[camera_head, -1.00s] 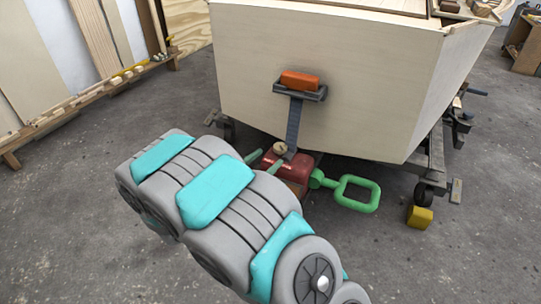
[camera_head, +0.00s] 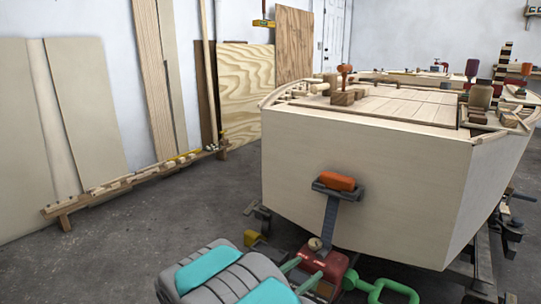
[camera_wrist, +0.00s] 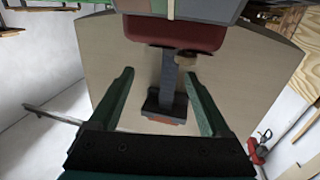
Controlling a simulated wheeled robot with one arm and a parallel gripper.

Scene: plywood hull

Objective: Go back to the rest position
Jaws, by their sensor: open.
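My gripper (camera_wrist: 158,75) is open, its two green fingers spread apart in the wrist view. In the head view its green fingers (camera_head: 300,274) show low in the frame, just left of a red box (camera_head: 326,264). The wrist view, which looks upside down, also shows the red box (camera_wrist: 178,33) beyond the fingertips. A dark upright bar (camera_head: 330,220) joins the box to a dark bracket with an orange block (camera_head: 337,181). In the wrist view the bar (camera_wrist: 168,75) appears between the fingers, with nothing visibly gripped. Contact with the box cannot be told.
The pale plywood hull (camera_head: 370,180) stands close ahead, with tools and wood pieces on top. A green loop handle (camera_head: 392,292) sticks out right of the red box. A low wooden rack (camera_head: 135,180) and leaning boards line the left wall. Grey floor (camera_head: 150,230) at left is clear.

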